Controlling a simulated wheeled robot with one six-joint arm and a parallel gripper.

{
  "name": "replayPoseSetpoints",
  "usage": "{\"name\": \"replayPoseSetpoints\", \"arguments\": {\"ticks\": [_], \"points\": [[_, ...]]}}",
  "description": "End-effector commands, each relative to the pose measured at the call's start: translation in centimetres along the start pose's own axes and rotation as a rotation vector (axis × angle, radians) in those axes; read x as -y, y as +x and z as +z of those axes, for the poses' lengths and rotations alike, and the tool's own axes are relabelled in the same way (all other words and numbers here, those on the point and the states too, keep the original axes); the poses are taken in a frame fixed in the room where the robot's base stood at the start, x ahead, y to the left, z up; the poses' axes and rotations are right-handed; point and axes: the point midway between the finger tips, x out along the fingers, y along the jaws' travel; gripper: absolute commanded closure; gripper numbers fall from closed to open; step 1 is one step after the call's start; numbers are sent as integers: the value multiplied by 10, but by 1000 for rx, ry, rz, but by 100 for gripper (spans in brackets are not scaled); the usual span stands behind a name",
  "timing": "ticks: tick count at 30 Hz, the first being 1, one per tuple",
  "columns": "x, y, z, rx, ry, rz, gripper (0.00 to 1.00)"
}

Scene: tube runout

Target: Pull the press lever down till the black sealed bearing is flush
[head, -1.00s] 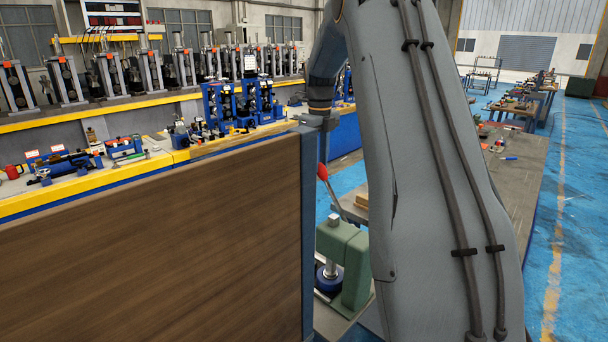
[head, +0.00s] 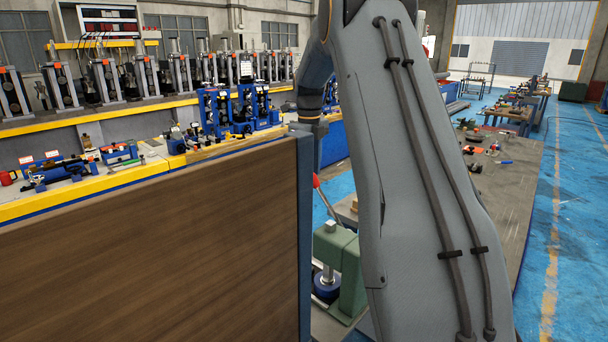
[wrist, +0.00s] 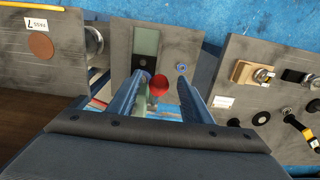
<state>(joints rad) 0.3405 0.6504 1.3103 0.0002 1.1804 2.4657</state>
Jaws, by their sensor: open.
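The green press (head: 345,262) stands on a bench past the wooden panel in the head view. Its lever rises up and left to a red knob (head: 316,181). A blue part (head: 327,284) sits under the press ram; I cannot make out the black bearing. In the wrist view my gripper (wrist: 165,76) is open, its two blue-grey fingers apart. The red knob (wrist: 159,86) shows between the fingers, nearer the left one; I cannot tell whether it touches. The fingers are not clearly visible in the head view.
The wooden panel (head: 160,245) with its grey end post (head: 304,230) hides much of the near left. A grey bench (head: 500,190) with small parts lies right of my arm.

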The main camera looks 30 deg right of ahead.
Motion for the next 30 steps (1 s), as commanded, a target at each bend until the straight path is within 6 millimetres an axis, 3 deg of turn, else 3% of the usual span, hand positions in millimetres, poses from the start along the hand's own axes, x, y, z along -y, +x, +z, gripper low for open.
{"name": "replayPoseSetpoints", "arguments": {"ticks": [21,30], "points": [[0,-64,0,0,0,0,55],[0,-65,0,-1,0,0,55]]}}
